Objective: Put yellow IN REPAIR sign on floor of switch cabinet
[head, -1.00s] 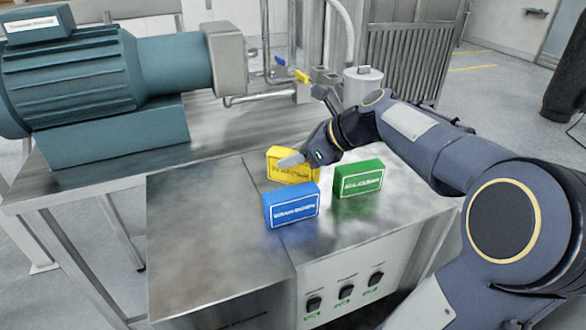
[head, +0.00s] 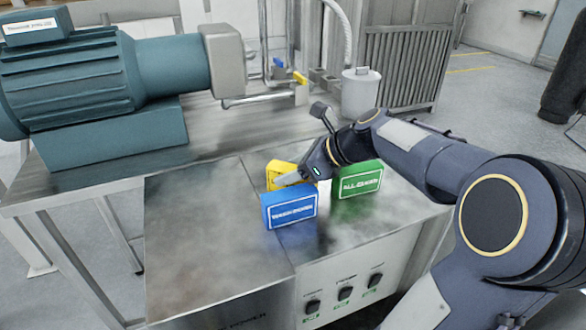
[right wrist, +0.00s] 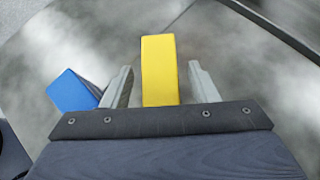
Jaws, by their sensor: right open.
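In the right wrist view the yellow sign (right wrist: 159,68) stands between the two open fingers of my right gripper (right wrist: 160,84), with a gap on each side. The lettering on the yellow sign is hidden now. The switch cabinet (head: 322,290) is the steel box below, with several switches on its front. Its inside does not show. My left gripper is not in view.
A blue sign (head: 289,208) stands close in front of the yellow one; it also shows in the right wrist view (right wrist: 73,91). A green sign (head: 360,181) stands to the right, beside my wrist. A teal motor (head: 75,85) is at the left. The top's front left is clear.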

